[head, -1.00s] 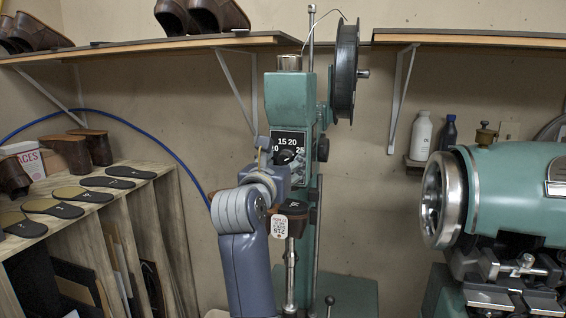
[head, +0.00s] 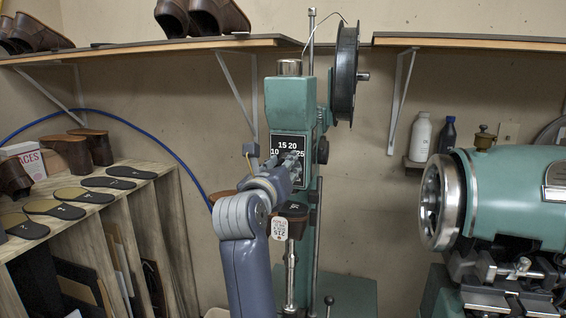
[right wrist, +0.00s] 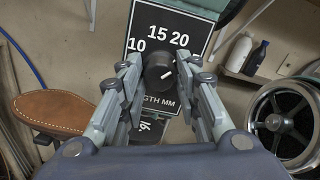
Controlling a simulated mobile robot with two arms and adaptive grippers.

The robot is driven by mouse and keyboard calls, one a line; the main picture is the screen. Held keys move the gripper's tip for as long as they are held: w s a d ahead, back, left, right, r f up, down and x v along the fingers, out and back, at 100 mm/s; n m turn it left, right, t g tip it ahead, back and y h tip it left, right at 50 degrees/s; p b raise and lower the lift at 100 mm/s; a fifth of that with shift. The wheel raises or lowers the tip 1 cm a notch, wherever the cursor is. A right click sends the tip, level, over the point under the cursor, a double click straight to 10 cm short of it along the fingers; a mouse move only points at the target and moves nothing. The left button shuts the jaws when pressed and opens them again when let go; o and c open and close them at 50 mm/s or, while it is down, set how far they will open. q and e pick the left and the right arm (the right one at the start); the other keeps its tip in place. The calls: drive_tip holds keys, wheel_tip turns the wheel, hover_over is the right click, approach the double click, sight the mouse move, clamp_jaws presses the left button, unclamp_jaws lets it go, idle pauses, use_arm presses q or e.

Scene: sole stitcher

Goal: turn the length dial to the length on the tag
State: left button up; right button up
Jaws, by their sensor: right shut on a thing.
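The length dial is a black knob (right wrist: 158,72) on a black plate (right wrist: 172,30) marked 10, 15, 20, with "MM" below. In the head view the plate (head: 290,140) also shows 25, on the green stitcher (head: 290,100). My right gripper (head: 292,165) is at the knob; in the right wrist view its fingers (right wrist: 160,78) are shut around the knob's sides. My left gripper is out of view.
A shoe with a brown sole (right wrist: 50,110) is left of the gripper in the wrist view. A green machine with a handwheel (head: 441,202) stands at right. A wooden rack (head: 150,230) with soles is at left. Bottles (head: 421,137) stand on a small shelf.

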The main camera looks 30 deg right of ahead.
drive_tip(key=shift+r+n+p, duration=0.1)
drive_tip(key=shift+n+p, duration=1.15)
drive_tip(key=shift+n, duration=0.85)
drive_tip(key=o, duration=1.1)
drive_tip(key=shift+d, duration=0.1)
